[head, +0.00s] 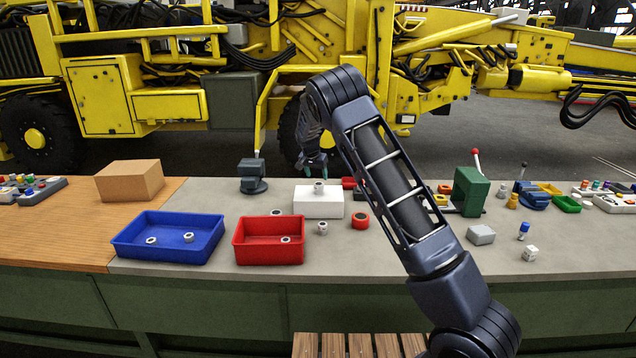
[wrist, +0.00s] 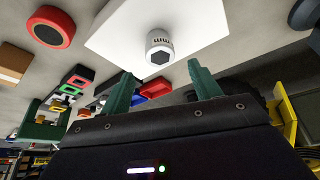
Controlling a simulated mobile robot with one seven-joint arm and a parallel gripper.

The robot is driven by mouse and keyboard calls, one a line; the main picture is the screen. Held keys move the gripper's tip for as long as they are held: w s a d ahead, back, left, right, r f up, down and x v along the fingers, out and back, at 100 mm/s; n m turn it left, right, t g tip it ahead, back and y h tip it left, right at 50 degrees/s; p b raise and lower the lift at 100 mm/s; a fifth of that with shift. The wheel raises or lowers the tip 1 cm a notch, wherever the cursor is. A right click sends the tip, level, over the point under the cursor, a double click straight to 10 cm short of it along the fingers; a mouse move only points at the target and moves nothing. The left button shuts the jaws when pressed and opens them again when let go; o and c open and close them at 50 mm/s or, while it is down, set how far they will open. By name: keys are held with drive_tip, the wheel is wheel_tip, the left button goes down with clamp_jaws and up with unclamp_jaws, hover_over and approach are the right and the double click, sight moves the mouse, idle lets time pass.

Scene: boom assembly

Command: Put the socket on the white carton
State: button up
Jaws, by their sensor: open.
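The socket (head: 319,187), a small silver cylinder with a hexagonal hole, stands upright on top of the white carton (head: 318,204). In the wrist view the socket (wrist: 160,48) shows its hole and dark markings, with the white carton (wrist: 112,30) beneath it. My gripper (head: 312,165) is above the carton. In the wrist view its two green fingers (wrist: 163,80) are spread apart with nothing between them, and the socket lies just beyond the fingertips, apart from them.
A metal nut-like part (head: 322,228) and a red ring (head: 360,220) stand in front of the carton. A red tray (head: 268,258) and a blue tray (head: 165,256) are at the left. A dark stand (head: 252,178) and a brown box (head: 130,182) are behind them.

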drive_tip(key=shift+v, duration=2.35)
drive_tip(key=s+d+r+n+g+y, duration=0.1)
drive_tip(key=s+d+r, duration=0.8)
drive_tip(key=s+d, duration=0.3)
drive_tip(key=s+d+r+y, duration=0.2)
drive_tip(key=s+d+r, duration=0.7)
drive_tip(key=s+d, duration=0.3)
drive_tip(key=s+d+f+n, duration=0.1)
drive_tip(key=s+d, duration=0.3)
drive_tip(key=s, duration=1.1)
drive_tip(key=s+d+f+n+t+h, duration=0.1)
drive_tip(key=s+d, duration=0.3)
drive_tip(key=s, duration=1.1)
drive_tip(key=shift+s+d+n, duration=0.2)
drive_tip(key=shift+d+n, duration=0.15)
drive_tip(key=shift+n, duration=0.45)
